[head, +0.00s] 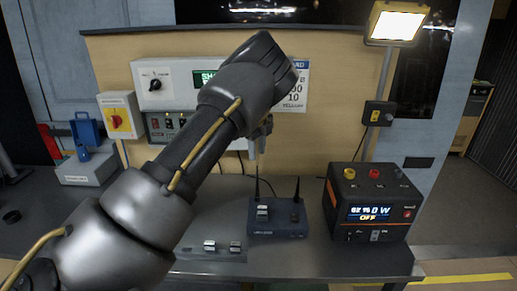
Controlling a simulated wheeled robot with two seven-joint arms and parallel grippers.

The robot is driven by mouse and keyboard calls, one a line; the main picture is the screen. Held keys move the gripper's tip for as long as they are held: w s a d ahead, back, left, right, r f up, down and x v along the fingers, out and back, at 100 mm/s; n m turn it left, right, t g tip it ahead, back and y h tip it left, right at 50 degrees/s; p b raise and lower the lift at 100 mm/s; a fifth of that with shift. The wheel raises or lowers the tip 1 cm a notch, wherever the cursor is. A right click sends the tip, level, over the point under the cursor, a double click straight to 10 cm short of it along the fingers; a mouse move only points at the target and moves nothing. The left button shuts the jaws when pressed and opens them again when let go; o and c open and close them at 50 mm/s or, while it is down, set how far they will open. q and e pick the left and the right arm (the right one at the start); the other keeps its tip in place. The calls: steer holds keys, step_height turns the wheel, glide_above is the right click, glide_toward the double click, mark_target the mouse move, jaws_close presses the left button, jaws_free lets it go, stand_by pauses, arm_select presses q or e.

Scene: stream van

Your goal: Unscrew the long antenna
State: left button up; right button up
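A blue-grey radio box (278,236) stands on the grey bench, with two thin black antennas upright at its back. The left antenna (257,182) is the longer one in view, and its top runs up to my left gripper. The right antenna (297,190) is shorter and stands free. My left gripper (262,130) is just above the radio box, at the upper end of the left antenna. My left arm hides most of it, so I cannot tell whether its fingers touch or hold the antenna. My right gripper is not in view.
A black power unit (372,205) with a lit display stands right of the radio box. A small plate with switches (215,250) lies to the left. A panel with control boxes (155,85) rises behind the bench. A lit lamp (398,24) is at upper right.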

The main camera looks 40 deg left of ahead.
mark_target(257, 183)
arm_select(q)
step_height(257, 183, down, 10)
steer(key=shift+r+p, duration=0.1)
steer(key=shift+p, duration=0.35)
steer(key=shift+f, duration=0.35)
jaws_close()
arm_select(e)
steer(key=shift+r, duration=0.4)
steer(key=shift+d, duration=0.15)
